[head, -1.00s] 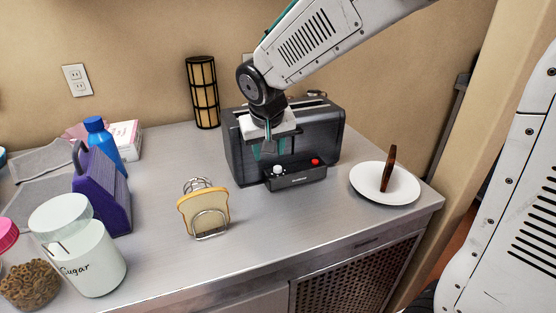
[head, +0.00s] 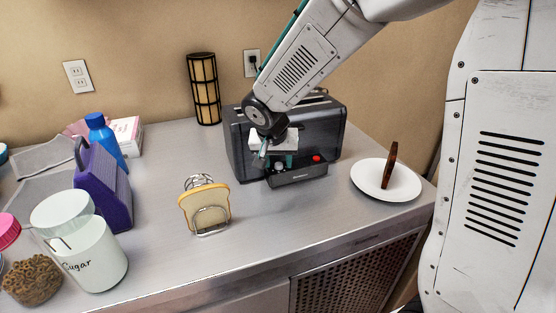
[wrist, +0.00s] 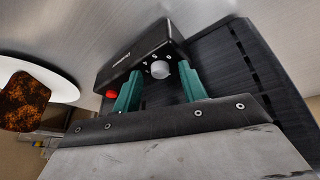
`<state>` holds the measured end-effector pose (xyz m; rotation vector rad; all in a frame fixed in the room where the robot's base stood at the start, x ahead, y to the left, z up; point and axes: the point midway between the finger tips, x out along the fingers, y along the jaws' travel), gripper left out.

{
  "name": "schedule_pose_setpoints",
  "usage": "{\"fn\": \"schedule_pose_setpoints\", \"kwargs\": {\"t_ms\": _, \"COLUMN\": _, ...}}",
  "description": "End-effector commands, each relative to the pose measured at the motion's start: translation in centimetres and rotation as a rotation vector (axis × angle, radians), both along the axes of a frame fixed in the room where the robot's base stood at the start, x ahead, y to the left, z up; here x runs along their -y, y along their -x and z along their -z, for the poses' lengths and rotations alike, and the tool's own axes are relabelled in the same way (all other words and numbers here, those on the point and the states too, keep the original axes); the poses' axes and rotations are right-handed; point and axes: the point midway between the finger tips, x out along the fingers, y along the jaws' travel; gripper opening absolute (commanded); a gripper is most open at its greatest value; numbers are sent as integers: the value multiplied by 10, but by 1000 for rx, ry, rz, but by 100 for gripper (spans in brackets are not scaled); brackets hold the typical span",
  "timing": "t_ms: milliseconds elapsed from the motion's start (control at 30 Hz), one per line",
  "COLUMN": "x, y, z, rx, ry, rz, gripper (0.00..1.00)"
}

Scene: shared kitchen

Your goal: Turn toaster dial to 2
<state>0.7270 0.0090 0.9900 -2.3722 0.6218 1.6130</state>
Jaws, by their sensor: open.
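The toaster (head: 325,130) is dark grey and stands at the back of the counter. Its front control box (head: 312,177) carries a red button (head: 316,158) and a pale dial; in the head view my gripper (head: 272,160) hides the dial. In the wrist view the dial (wrist: 160,69) is a light grey knob with small marks around it, and the red button (wrist: 111,94) sits beside it. My gripper (wrist: 158,85) is open, its two teal fingers on either side of the dial in that view. I cannot tell whether they touch it. The dial's setting is too small to read.
A white plate (head: 365,185) with a brown slice (head: 390,165) is right of the toaster. A wire rack with bread (head: 205,209) stands in front, to its left. A sugar jar (head: 92,262) and purple box (head: 105,190) are further left.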

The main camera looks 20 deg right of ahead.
Motion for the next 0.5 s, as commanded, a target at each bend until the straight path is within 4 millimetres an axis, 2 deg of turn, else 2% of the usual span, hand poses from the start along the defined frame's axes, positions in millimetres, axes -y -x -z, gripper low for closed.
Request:
{"fn": "schedule_pose_setpoints", "kwargs": {"t_ms": 200, "x": 0, "y": 0, "z": 1, "rx": 0, "ry": 0, "rz": 0, "gripper": 42}}
{"fn": "schedule_pose_setpoints", "kwargs": {"t_ms": 233, "x": 0, "y": 0, "z": 1, "rx": 0, "ry": 0, "rz": 0, "gripper": 40}}
{"fn": "schedule_pose_setpoints", "kwargs": {"t_ms": 367, "x": 0, "y": 0, "z": 1, "rx": 0, "ry": 0, "rz": 0, "gripper": 3}}
{"fn": "schedule_pose_setpoints", "kwargs": {"t_ms": 400, "x": 0, "y": 0, "z": 1, "rx": 0, "ry": 0, "rz": 0, "gripper": 0}}
{"fn": "schedule_pose_setpoints", "kwargs": {"t_ms": 500, "x": 0, "y": 0, "z": 1, "rx": 0, "ry": -1, "rz": -1, "gripper": 0}}
